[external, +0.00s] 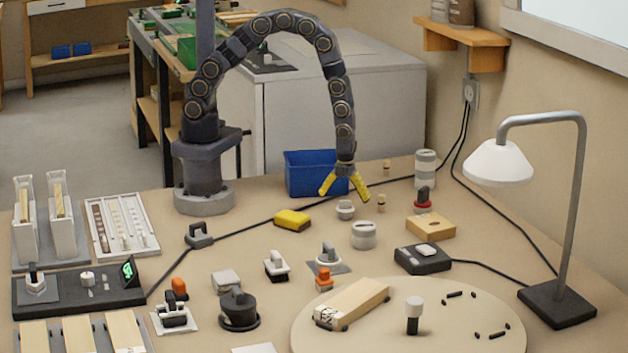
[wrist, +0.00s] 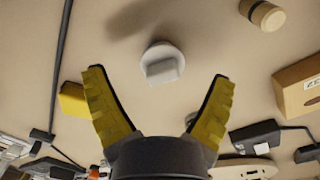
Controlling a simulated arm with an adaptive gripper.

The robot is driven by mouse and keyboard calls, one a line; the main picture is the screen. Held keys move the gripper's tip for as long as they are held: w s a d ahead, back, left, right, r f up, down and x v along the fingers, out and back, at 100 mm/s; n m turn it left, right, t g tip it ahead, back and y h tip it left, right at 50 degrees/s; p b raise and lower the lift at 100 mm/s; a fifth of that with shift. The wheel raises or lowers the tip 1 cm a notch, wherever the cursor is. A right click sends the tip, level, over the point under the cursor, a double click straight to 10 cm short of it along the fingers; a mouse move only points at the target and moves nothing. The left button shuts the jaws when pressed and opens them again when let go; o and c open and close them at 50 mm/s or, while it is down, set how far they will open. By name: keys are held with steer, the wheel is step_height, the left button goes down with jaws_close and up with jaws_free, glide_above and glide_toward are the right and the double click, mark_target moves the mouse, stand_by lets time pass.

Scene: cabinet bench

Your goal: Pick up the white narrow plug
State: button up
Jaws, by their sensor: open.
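A small white plug-like piece with a round base and a raised narrow block (external: 345,209) stands on the bench just below my gripper (external: 345,192). In the wrist view this white piece (wrist: 162,66) lies between and slightly beyond the yellow fingertips. My gripper points down with its fingers spread, apart from the piece and empty. Another white piece with a narrow top (external: 276,265) stands farther forward and left. I cannot tell for certain which one is the white narrow plug.
A blue bin (external: 308,174) stands behind my gripper. A yellow block (external: 292,220) lies to the left, and a round white-grey piece (external: 363,236) is close in front. A small wooden cylinder (external: 381,203) and a wooden box (external: 430,226) are to the right. A black cable crosses the bench.

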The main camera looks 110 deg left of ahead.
mark_target(345, 208)
step_height(345, 208, down, 4)
steer(key=shift+w+r, duration=0.15)
steer(key=shift+c, duration=0.2)
steer(key=c, duration=0.9)
steer(key=shift+c, duration=0.2)
steer(key=shift+r, duration=0.15)
